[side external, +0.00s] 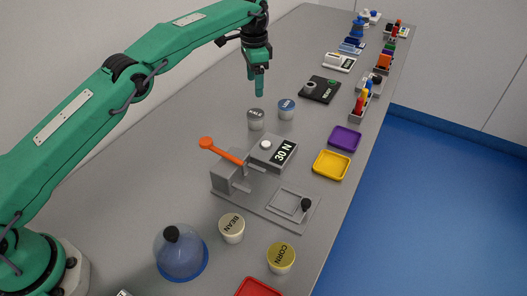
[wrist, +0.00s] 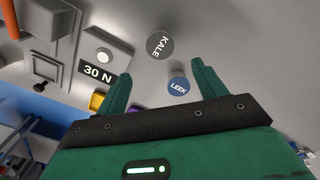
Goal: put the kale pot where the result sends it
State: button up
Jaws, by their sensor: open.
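The kale pot (side external: 256,121) is small, with a grey lid, and stands upright on the grey bench behind the press. Its lid reads KALE in the wrist view (wrist: 160,45). The blue-lidded leek pot (side external: 287,110) stands close beside it, to its right. My gripper (side external: 259,88) is above and behind these pots, pointing down. In the wrist view its fingers (wrist: 160,85) are apart with nothing between them; both pots show beyond them. The press (side external: 233,180) has an orange lever and a display (side external: 284,151) reading 30 N. A purple tray (side external: 345,138) and a yellow tray (side external: 331,165) look empty.
Bean pot (side external: 232,230) and corn pot (side external: 281,259) stand in front of the press, near a clear blue dome (side external: 181,255) and a partly visible red tray (side external: 261,288). A black device (side external: 320,90) and several small items line the far right. The far left bench is clear.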

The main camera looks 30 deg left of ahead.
jog(key=s+a+r+n+t, duration=0.15)
jog(key=s+a+r, duration=0.25)
jog(key=s+r, duration=0.45)
jog(key=s+a+r+n+t, duration=0.1)
jog(key=s+a+r+n, duration=0.25)
jog(key=s+r, duration=0.55)
jog(key=s+a+f+n+t, duration=0.1)
jog(key=s+a+f+n, duration=0.1)
jog(key=s, duration=1)
jog(key=s+a+f+n+t, duration=0.2)
jog(key=s+f, duration=0.2)
jog(key=s, duration=0.9)
jog(key=shift+a+f, duration=0.25)
jog(key=shift+f, duration=0.1)
jog(key=shift+o, duration=0.5)
